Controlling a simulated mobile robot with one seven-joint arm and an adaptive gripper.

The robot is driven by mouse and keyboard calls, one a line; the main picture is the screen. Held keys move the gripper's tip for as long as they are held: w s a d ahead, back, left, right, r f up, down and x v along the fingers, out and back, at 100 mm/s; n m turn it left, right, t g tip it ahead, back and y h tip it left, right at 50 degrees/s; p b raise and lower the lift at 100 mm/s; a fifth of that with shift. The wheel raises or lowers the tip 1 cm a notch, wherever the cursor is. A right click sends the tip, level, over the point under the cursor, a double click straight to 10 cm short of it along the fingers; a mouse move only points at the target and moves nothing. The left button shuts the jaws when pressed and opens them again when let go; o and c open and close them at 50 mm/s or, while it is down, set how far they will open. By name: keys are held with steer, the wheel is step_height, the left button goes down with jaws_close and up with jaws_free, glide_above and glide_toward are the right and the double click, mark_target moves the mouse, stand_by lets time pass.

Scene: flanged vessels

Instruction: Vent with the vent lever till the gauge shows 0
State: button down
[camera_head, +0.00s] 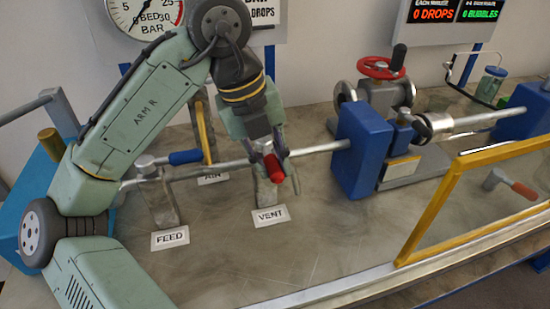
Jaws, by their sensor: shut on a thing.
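The vent lever has a red handle (274,168) and stands above the VENT label (270,216). My gripper (268,148) comes down from above and is shut on the lever near the red handle. Its fingers hide part of the lever. The round white gauge (125,18), marked BED BAR, is at the top left. I cannot read the needle clearly.
The feed lever's blue handle (186,157) and the air lever's yellow handle (204,132) are close on the left. A pipe runs right to a blue flanged block (361,150). A yellow-framed guard (425,222) stands at the right.

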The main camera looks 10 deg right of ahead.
stand_by(0.3)
steer(key=c, duration=1.4)
jaws_free()
steer(key=v, duration=1.2)
